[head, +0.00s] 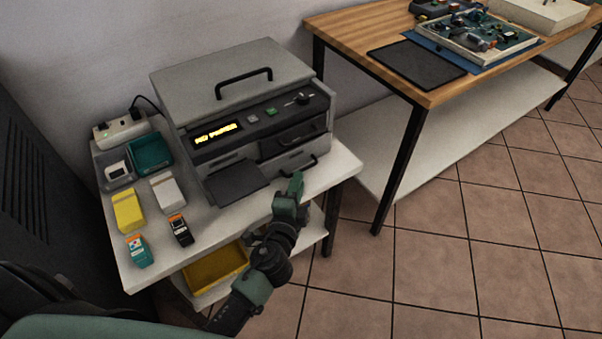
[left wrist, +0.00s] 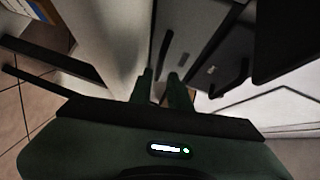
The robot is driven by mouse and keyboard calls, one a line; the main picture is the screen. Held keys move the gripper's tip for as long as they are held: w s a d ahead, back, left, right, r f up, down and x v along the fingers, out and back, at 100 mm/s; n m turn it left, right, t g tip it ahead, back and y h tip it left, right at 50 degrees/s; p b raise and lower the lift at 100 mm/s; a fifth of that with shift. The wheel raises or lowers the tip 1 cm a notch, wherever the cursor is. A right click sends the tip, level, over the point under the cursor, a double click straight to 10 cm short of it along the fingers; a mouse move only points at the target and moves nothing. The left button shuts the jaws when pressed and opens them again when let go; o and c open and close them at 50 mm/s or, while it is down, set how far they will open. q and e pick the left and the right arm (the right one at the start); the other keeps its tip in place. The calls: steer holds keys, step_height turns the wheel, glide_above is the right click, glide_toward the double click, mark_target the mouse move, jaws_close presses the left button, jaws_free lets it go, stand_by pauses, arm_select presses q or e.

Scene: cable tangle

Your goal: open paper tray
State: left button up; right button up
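The grey printer (head: 240,110) stands on a white side table. Its front has two stacked drawer fronts at the right; the lower one, the paper tray (head: 290,160), looks shut and has a dark bar handle. My left gripper (head: 294,188) is just in front of and slightly below this handle in the head view. In the left wrist view its two green fingers (left wrist: 160,78) are apart, with a thin dark bar, probably a handle, lying near and between their tips. I cannot tell whether they touch it. My right gripper is in neither view.
A dark output flap (head: 237,182) juts out left of the drawers. Ink boxes (head: 180,229), yellow and white pads and small bins stand on the table (head: 215,222). A yellow bin (head: 215,265) sits on the lower shelf. A wooden workbench (head: 360,35) stands at right.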

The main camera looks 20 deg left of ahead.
arm_select(q)
steer(key=shift+w+a+f, duration=0.15)
steer(key=shift+w+f, duration=0.05)
steer(key=shift+w, duration=0.75)
steer(key=shift+w+a+f, duration=0.1)
steer(key=shift+w+f, duration=0.05)
steer(key=shift+w, duration=0.75)
jaws_close()
steer(key=shift+f, duration=0.1)
